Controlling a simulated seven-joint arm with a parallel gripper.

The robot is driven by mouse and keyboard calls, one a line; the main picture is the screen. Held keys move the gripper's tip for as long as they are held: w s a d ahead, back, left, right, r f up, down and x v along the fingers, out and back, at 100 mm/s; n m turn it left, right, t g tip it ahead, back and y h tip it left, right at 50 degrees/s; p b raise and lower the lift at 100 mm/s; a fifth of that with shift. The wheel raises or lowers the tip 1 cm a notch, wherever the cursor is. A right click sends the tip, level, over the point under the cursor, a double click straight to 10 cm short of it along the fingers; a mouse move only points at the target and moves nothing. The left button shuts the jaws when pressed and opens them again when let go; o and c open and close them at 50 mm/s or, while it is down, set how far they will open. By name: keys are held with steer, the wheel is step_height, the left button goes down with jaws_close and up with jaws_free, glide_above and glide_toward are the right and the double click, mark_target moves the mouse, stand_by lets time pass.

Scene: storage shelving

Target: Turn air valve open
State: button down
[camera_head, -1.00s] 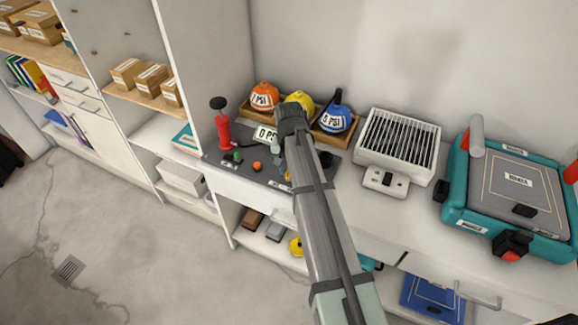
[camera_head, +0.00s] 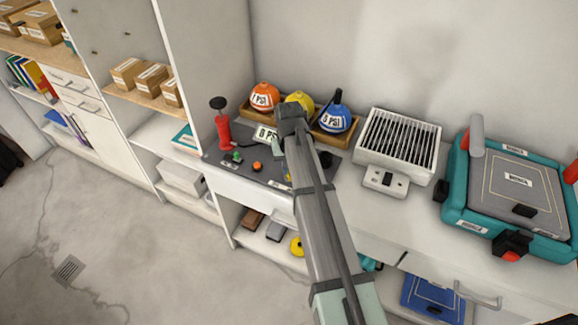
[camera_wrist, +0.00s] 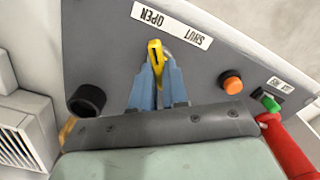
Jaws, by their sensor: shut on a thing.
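The air valve's yellow lever (camera_wrist: 154,50) stands on the grey panel (camera_wrist: 110,45) in the wrist view. My gripper (camera_wrist: 160,72) is shut on it, with a blue finger on each side. The upside-down OPEN/SHUT label (camera_wrist: 172,24) lies just beyond the lever; OPEN is at its left end, SHUT at its right. The lever's tip is close to the label's middle-left part. In the head view my arm covers most of the gripper and valve.
A red pump (camera_head: 222,130) stands at the panel's left. A grilled heater (camera_head: 398,140) stands right.

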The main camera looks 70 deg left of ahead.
steer(key=shift+n, duration=1.2)
steer(key=c, duration=1.1)
jaws_free()
steer(key=shift+c, duration=0.2)
step_height(320, 180, up, 14)
steer(key=shift+f, duration=0.15)
